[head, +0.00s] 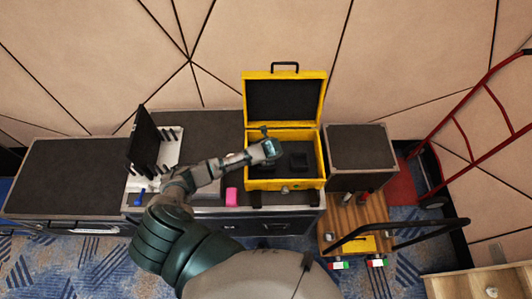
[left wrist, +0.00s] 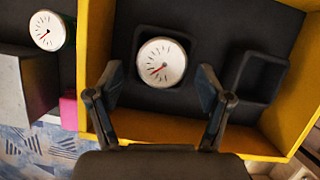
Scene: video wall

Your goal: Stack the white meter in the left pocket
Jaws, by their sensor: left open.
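The open yellow case (head: 285,184) has a dark foam floor with two square pockets. In the left wrist view a white-faced round meter (left wrist: 161,62) sits in or over the left pocket (left wrist: 138,38); its depth is unclear. The right pocket (left wrist: 259,78) is empty. A second white meter (left wrist: 47,30) with a red needle is outside the case, to its left; my arm seems to hide it in the head view. My left gripper (head: 269,150) is over the case's left part. Its fingers (left wrist: 160,76) are spread to either side of the first meter, with gaps. My right gripper is not visible.
A pink block (head: 232,196) lies left of the case on the dark-topped counter. A black panel (head: 143,135) and white rack stand farther left. The yellow lid (head: 285,97) stands open behind. A dark box (head: 361,145) and red hand truck (head: 455,145) are right.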

